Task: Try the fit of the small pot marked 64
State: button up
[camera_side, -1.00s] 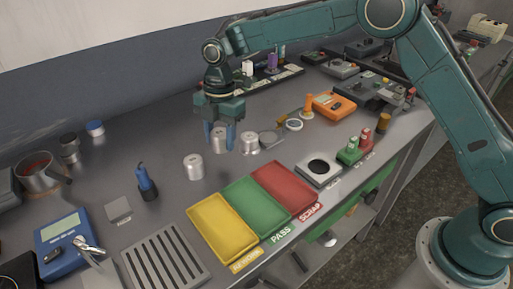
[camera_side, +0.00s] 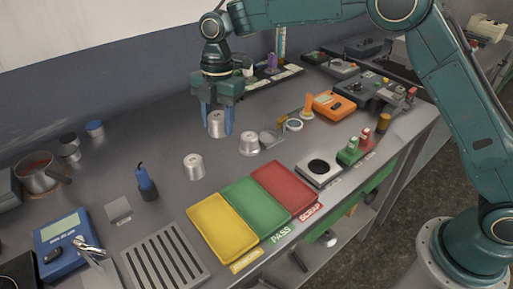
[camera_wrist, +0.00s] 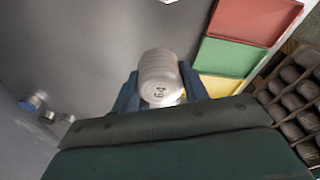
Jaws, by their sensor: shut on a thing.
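My gripper (camera_side: 217,130) is shut on a small silver pot (camera_side: 216,121) and holds it upright, raised above the bench. In the wrist view the same pot (camera_wrist: 158,75) sits between the two blue fingers, with a dark mark on its end that is too small to read for sure. Two similar silver pots stand on the bench, one to the front left (camera_side: 194,166) and one to the right (camera_side: 249,143). A pale block with a round dark hole (camera_side: 319,168) lies right of the coloured trays.
Yellow (camera_side: 220,228), green (camera_side: 255,207) and red (camera_side: 286,188) trays lie in a row at the front. A blue upright tool (camera_side: 147,185), a slotted grate (camera_side: 164,262) and an orange meter (camera_side: 334,104) stand around.

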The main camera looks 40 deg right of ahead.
jog(key=shift+s+d, duration=0.4)
jog(key=shift+d, duration=0.3)
jog(key=s+d+f+m, duration=0.3)
jog(key=s+d, duration=1.2)
jog(key=s, duration=0.1)
jog(key=shift+s+d+t, duration=0.15)
jog(key=shift+s+t, duration=0.15)
jog(key=shift+s, duration=0.1)
jog(key=shift+f, duration=0.35)
jog(key=shift+f, duration=1.8)
jog(key=shift+f, duration=0.55)
dwell(0.4)
